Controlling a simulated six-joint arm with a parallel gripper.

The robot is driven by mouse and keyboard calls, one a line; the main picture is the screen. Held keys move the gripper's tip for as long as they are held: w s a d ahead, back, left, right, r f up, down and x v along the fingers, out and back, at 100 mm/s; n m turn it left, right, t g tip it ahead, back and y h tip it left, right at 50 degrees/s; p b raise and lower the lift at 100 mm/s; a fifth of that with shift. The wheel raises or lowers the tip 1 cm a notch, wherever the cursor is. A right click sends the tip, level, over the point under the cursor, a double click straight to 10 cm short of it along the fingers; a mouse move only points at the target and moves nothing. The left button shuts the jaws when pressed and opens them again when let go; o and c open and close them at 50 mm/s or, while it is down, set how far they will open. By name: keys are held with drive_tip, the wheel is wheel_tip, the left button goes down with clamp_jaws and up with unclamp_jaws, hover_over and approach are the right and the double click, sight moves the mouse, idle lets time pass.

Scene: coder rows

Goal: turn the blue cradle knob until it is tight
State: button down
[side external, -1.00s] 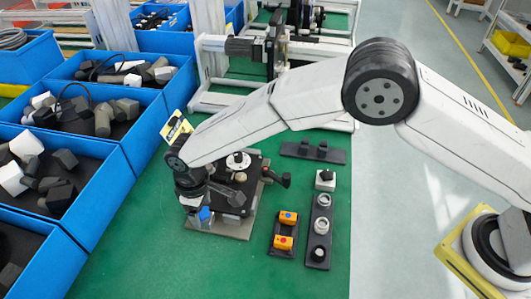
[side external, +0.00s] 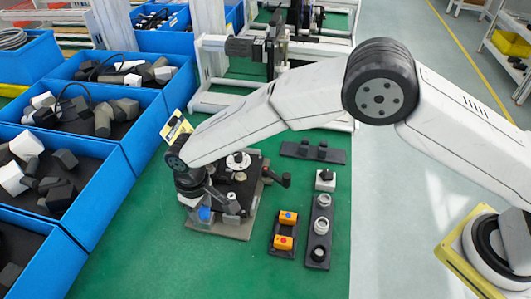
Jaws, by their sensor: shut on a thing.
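The blue cradle knob (side external: 204,214) sits at the front left of the black fixture (side external: 253,171) on its grey base plate. My gripper (side external: 203,208) points down over this corner and is shut on the blue knob. The fingers hide part of the knob, and its thread cannot be seen.
To the right lie an orange-and-black holder (side external: 284,232), a dark strip with round parts (side external: 319,240), a white block with a black knob (side external: 325,180) and a black bar (side external: 313,152). Blue bins (side external: 128,155) with parts stand at the left. Green table is clear in front.

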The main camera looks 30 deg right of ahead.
drive_tip(key=m, duration=0.4)
drive_tip(key=shift+m, duration=1.9)
drive_tip(key=shift+f+m, duration=0.1)
drive_tip(key=shift+m, duration=0.3)
drive_tip(key=m, duration=0.8)
drive_tip(key=shift+m, duration=0.3)
drive_tip(key=shift+c, duration=1.5)
unclamp_jaws()
